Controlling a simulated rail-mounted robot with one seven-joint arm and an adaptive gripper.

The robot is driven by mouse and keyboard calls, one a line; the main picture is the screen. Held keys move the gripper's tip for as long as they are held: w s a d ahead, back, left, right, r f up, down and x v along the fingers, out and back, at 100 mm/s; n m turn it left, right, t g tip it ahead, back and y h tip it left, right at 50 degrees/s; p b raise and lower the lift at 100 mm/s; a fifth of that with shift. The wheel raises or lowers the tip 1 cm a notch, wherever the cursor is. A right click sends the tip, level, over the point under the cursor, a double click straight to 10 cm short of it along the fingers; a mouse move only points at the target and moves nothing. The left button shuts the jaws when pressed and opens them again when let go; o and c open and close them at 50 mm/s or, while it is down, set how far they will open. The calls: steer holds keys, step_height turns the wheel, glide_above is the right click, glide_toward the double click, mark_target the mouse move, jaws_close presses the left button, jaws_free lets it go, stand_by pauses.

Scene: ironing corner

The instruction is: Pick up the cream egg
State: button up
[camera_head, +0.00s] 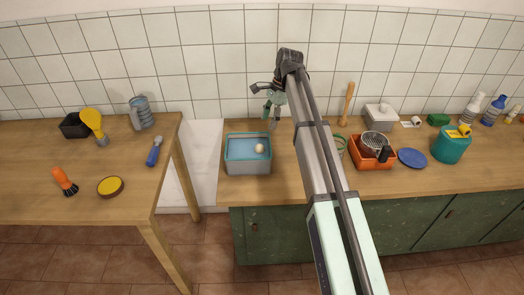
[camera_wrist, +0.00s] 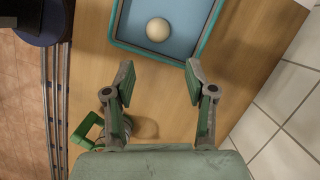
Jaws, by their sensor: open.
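The cream egg (camera_head: 260,148) is a small pale ball-like thing inside a grey box with a teal rim and blue floor (camera_head: 247,168), near the counter's left end. In the wrist view the egg (camera_wrist: 158,29) lies on the blue floor of the box (camera_wrist: 191,51), at the top middle. My gripper (camera_wrist: 158,78) is open and empty, its two fingers apart and pointing toward the box, with the egg beyond the fingertips. In the head view my gripper (camera_head: 268,112) hangs over the counter, behind and slightly right of the box.
A green-handled thing (camera_wrist: 85,130) is partly hidden by my left finger. An orange tray (camera_head: 372,165), a blue plate (camera_head: 412,158) and a teal pot (camera_head: 450,147) stand right of my arm. A tiled wall (camera_wrist: 290,115) rises close on the right in the wrist view.

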mark_target(260, 148)
steer(key=p+x, duration=0.1)
steer(key=x, duration=0.7)
steer(key=shift+f+p, duration=0.1)
steer(key=shift+p, duration=0.2)
steer(key=shift+p+x, duration=0.45)
steer(key=shift+x, duration=0.35)
steer(key=shift+p+x, duration=0.55)
steer(key=shift+x, duration=1.3)
steer(key=shift+s+d, duration=0.1)
steer(key=c, duration=0.4)
